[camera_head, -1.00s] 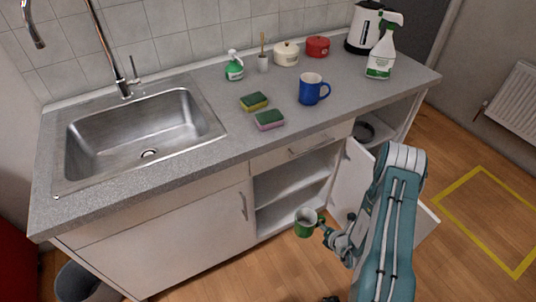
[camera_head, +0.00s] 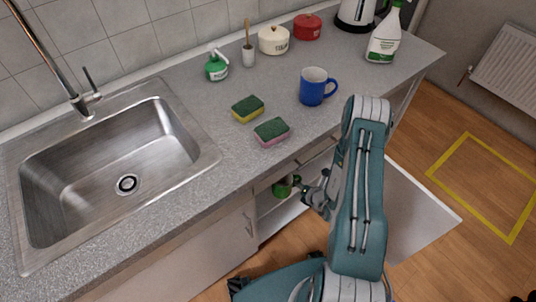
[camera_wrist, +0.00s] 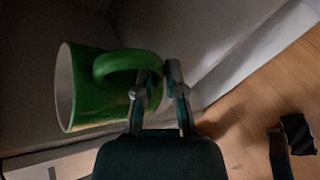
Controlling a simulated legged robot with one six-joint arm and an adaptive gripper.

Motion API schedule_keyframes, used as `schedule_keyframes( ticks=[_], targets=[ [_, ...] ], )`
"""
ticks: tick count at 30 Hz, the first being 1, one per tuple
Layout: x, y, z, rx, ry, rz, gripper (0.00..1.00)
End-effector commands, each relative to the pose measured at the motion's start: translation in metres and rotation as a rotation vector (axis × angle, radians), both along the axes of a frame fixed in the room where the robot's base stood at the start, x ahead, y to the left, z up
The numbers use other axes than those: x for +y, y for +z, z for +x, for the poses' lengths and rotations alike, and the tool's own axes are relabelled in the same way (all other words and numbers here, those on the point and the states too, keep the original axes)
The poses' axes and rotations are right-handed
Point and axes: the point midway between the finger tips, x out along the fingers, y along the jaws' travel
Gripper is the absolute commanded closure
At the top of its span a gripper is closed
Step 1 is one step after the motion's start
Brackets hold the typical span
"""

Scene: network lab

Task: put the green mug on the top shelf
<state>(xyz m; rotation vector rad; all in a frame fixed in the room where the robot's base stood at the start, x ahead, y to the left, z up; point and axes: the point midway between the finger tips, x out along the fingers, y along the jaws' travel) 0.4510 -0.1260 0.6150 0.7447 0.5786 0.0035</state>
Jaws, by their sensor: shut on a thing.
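The green mug (camera_head: 282,188) is at the open cupboard below the counter, in the head view. In the wrist view the green mug (camera_wrist: 100,98) lies sideways in the picture, its pale inside facing left and its handle towards my gripper (camera_wrist: 162,82). My gripper (camera_head: 302,186) is shut on the mug's handle. The cupboard's upper shelf space is mostly hidden by the counter and my arm. A pale shelf board (camera_head: 280,217) shows below the mug. I cannot tell whether the mug touches any shelf.
The cupboard door (camera_head: 420,210) stands open at the right of my arm. On the counter (camera_head: 215,110) are a blue mug (camera_head: 312,88), two sponges (camera_head: 270,131), a green soap bottle (camera_head: 216,66) and a spray bottle (camera_head: 384,40). The sink (camera_head: 110,170) is at the left.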

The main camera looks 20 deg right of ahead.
Motion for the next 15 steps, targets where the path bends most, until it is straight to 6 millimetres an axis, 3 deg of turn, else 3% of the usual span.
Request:
schedule_keyframes(
  ticks=[15],
  targets=[
    [-0.045,-0.05,0.085,-0.002,0.001,-0.001,1.0]
  ],
)
